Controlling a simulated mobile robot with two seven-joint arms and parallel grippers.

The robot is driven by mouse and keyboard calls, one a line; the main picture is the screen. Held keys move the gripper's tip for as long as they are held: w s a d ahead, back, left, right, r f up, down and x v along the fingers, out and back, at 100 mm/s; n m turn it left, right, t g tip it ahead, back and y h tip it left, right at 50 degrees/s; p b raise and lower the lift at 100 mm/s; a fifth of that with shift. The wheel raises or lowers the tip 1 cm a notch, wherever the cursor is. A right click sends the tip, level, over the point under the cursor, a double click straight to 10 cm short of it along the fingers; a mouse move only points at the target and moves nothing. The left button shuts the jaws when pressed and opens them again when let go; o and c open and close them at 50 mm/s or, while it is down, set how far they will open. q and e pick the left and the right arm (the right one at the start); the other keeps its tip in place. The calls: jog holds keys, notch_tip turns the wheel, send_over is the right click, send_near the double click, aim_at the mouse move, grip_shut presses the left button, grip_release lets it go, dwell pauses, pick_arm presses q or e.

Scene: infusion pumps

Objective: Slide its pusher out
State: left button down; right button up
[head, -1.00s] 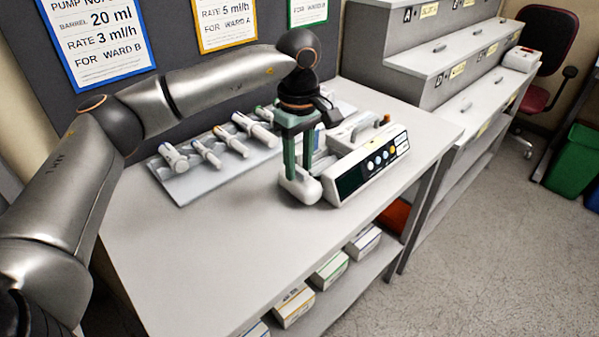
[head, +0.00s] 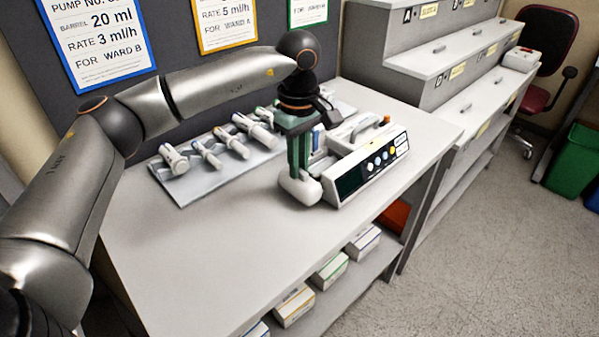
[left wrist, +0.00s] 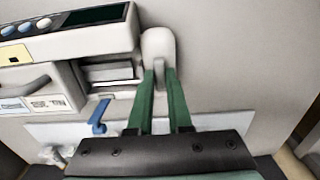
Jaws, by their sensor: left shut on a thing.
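The infusion pump (head: 365,170) is a white box on the table with a dark screen and round buttons on its front. It also shows at upper left in the left wrist view (left wrist: 68,36). Its pusher (head: 300,189) is a rounded white block at the pump's left end; it also shows in the left wrist view (left wrist: 158,44). My left gripper (head: 299,174) points down from above and is shut on the pusher, with its green fingers on either side in the left wrist view (left wrist: 162,72). My right gripper is not in view.
A grey tray (head: 188,192) with several syringes lies behind and left of the pump. The table (head: 200,260) is clear left of the pusher. Boxes (head: 294,305) stand on the shelf below.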

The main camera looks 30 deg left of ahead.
pick_arm(q)
jog(key=shift+s+a+b, duration=0.3)
jog(key=shift+s+a, duration=0.1)
jog(key=shift+s, duration=0.85)
jog(key=shift+s+a+b, duration=0.3)
jog(key=shift+s+a, duration=0.15)
jog(key=shift+s, duration=0.75)
jog(key=shift+s+a+b, duration=0.3)
jog(key=shift+s+a, duration=0.1)
jog(key=shift+s, duration=0.85)
jog(key=shift+s+a, duration=0.1)
jog(key=shift+s, duration=0.15)
jog(key=c, duration=0.9)
grip_release()
jog(key=shift+r, duration=0.1)
jog(key=shift+r+p, duration=2.5)
jog(key=shift+r, duration=0.9)
